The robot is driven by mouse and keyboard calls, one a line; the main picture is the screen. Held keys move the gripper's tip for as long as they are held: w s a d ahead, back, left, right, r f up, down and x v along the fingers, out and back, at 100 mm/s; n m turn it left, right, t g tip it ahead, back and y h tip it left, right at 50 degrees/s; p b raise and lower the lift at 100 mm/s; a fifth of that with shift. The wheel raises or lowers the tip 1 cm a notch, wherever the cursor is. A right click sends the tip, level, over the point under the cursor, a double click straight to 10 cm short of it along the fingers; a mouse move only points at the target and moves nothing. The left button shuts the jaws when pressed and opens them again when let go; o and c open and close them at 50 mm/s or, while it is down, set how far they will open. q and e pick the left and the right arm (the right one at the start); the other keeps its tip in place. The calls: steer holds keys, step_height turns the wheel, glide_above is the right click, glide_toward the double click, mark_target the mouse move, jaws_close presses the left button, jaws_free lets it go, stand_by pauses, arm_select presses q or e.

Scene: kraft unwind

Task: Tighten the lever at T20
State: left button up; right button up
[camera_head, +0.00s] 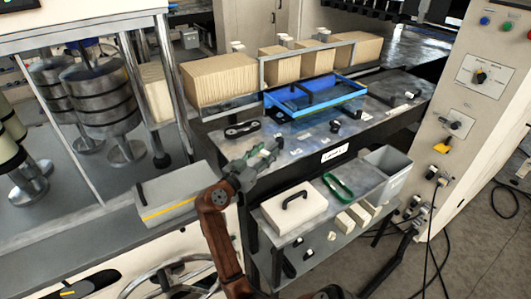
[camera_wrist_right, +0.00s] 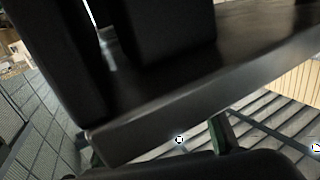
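My right gripper (camera_head: 262,155) reaches up from the bottom centre of the head view on its reddish-brown arm. It is over the left edge of the dark worktable, beside a grey box with a yellow stripe (camera_head: 172,196). The gripper is small and its fingers blend with the table, so I cannot tell whether they are open or holding anything. In the right wrist view large dark shapes fill most of the picture close to the lens, with a thin green piece (camera_wrist_right: 222,132) below. No T20 label is readable, and I cannot pick out its lever. My left gripper is not in view.
A blue tray (camera_head: 352,103) and small black parts lie on the worktable (camera_head: 385,100). Below are a white case (camera_head: 308,212), a green ring handle (camera_head: 338,187) and a grey bin (camera_head: 398,158). A control panel (camera_head: 483,77) stands right; a handwheel (camera_head: 165,272) is lower left.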

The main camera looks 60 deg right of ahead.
steer(key=shift+o, duration=0.6)
steer(key=shift+a, duration=0.1)
steer(key=shift+a+f, duration=0.1)
steer(key=shift+a, duration=0.1)
steer(key=a, duration=1.1)
steer(key=shift+w+a, duration=0.15)
steer(key=shift+a, duration=0.2)
steer(key=shift+c, duration=0.4)
